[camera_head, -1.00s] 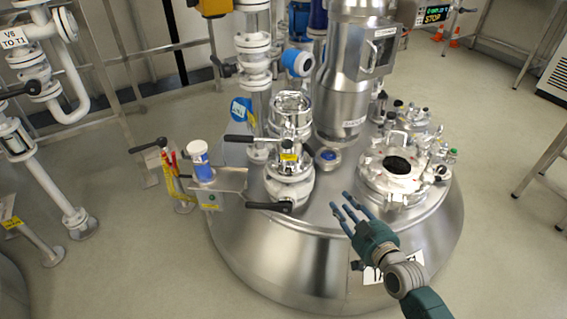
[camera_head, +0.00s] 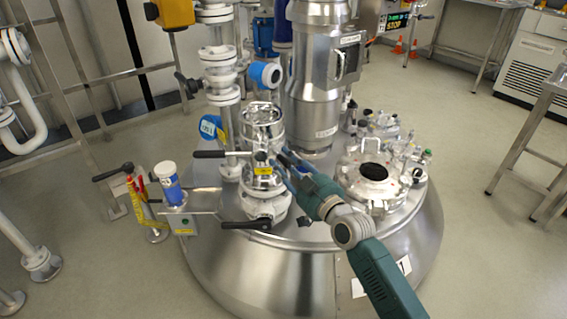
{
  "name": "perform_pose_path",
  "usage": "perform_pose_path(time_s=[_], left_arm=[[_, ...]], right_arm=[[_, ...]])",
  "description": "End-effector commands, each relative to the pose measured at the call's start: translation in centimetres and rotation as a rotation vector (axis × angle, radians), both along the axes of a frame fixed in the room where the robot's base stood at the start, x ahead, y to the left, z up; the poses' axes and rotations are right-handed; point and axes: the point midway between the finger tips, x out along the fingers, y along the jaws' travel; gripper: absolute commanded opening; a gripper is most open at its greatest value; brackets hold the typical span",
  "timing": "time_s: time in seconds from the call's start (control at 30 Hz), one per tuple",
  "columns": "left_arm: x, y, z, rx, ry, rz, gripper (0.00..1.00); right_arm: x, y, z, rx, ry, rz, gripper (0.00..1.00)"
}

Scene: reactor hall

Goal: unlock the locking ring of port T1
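The port stands at the left of the steel vessel's lid as a shiny metal cylinder (camera_head: 262,120) with a yellow label (camera_head: 263,170). I take this to be T1, but I cannot read the label. One black lever (camera_head: 222,154) points left from the port at mid height, in the area of the locking ring. A second black lever (camera_head: 247,225) sits lower at its front. My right gripper (camera_head: 282,166) is beside the port's right side with its fingers apart. It seems empty, and I cannot tell whether the fingertips touch the port. My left gripper is out of view.
The large steel column (camera_head: 315,75) stands just behind my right gripper. A manway (camera_head: 371,185) with a dark round window sits to the right on the lid. A bracket with a blue-and-white container (camera_head: 170,184) is at the left. Open floor lies around the vessel.

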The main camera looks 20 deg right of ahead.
Motion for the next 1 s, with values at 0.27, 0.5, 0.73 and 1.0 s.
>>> perform_pose_path(time_s=[0.27, 0.5, 0.73, 1.0], left_arm=[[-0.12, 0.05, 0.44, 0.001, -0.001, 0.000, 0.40], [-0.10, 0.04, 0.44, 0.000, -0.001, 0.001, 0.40], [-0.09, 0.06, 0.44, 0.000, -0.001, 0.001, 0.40], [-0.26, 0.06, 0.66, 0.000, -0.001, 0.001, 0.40]], right_arm=[[0.72, 0.24, 0.01, 0.001, 0.001, 0.001, 0.30], [0.69, 0.24, -0.01, 0.000, 0.001, 0.001, 0.04], [0.67, 0.24, -0.07, -0.001, 0.002, 0.001, 0.00], [0.68, 0.17, -0.25, -0.002, 0.003, 0.007, 0.00]])
